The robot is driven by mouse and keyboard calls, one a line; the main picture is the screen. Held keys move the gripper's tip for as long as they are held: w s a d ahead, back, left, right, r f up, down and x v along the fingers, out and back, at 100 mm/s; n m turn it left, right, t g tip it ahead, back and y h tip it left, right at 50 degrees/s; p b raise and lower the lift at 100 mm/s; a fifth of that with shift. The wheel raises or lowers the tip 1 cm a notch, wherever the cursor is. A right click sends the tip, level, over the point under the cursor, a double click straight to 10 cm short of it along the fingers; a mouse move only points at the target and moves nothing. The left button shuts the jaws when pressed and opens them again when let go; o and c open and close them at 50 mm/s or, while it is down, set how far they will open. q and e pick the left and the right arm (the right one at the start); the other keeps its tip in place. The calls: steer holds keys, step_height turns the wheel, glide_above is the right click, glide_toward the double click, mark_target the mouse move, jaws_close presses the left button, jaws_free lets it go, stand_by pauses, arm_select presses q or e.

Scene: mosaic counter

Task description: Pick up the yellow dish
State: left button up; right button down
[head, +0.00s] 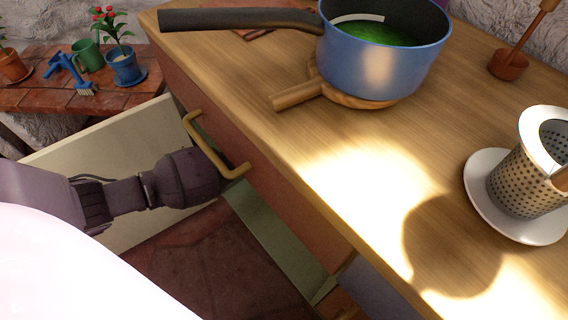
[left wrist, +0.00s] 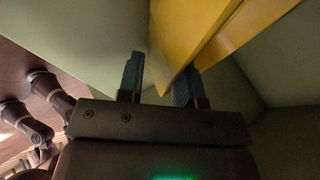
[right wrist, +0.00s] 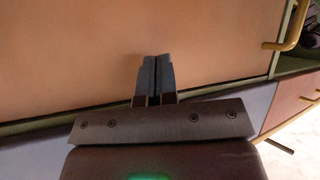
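The yellow dish (left wrist: 190,40) shows in the left wrist view as large yellow slabs, inside a pale green compartment. My left gripper (left wrist: 160,70) is open. The dish's near lower edge lies between its two fingers, close to the right finger; I cannot tell whether they touch. In the head view the left forearm reaches toward the cabinet below the counter; the left fingers and the dish are hidden there. My right gripper (right wrist: 157,72) is shut and empty, in front of an orange-brown cabinet front (right wrist: 70,45).
On the wooden counter (head: 330,190) are a blue pot (head: 375,62) with green contents and a perforated metal cup (head: 522,185) on a white saucer (head: 484,210). A brass handle (head: 196,138) is beside my left wrist. A brick ledge (head: 45,97) holds potted plants.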

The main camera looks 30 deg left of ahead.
arm_select(q)
steer(key=shift+w+d+f, duration=0.1)
arm_select(e)
steer(key=shift+r, duration=0.1)
arm_select(q)
jaws_close()
stand_by(0.4)
